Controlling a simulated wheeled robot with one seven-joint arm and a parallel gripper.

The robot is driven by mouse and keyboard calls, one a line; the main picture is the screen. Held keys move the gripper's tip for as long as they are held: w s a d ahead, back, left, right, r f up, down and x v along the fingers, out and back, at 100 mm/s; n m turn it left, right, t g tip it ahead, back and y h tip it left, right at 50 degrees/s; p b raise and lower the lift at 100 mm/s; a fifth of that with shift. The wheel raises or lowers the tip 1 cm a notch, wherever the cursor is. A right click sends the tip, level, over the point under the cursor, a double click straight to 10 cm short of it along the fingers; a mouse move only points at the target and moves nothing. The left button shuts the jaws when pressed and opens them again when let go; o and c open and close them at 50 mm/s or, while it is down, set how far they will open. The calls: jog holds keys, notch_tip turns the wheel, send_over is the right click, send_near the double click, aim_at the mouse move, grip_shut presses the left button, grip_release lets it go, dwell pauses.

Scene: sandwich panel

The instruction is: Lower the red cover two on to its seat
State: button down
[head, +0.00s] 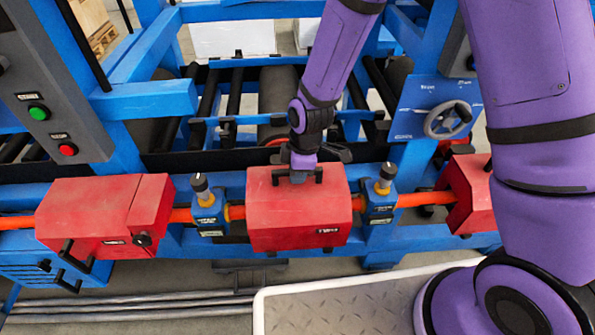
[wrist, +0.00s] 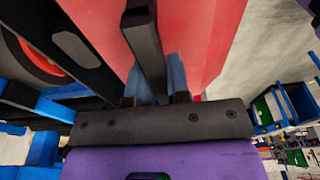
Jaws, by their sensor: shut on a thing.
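The middle red cover (head: 300,220), which I take to be cover two, sits between two blue bearing blocks over the orange shaft. Its lid looks closed and roughly level; I cannot tell whether it touches its seat, which is hidden below it. My gripper (head: 298,177) is above it, shut on the black handle on its top. In the wrist view, the black handle bar (wrist: 144,45) runs between the grey-blue fingers of my gripper (wrist: 158,82), with the red cover (wrist: 205,35) beyond.
Blue bearing blocks (head: 209,213) and (head: 379,205) with upright black knobs stand close on both sides. Another red cover (head: 100,215) is at left, one (head: 472,190) at right behind my arm. Blue frame bars and rollers (head: 278,90) lie behind. A handwheel (head: 447,120) is at right.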

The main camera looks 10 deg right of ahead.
jog(key=shift+s+f, duration=0.1)
jog(key=shift+f, duration=0.05)
jog(key=c, duration=1)
grip_release()
jog(key=r, duration=0.3)
jog(key=d+r, duration=0.1)
jog(key=r, duration=0.6)
jog(key=shift+d+r, duration=0.3)
jog(key=shift+r, duration=0.05)
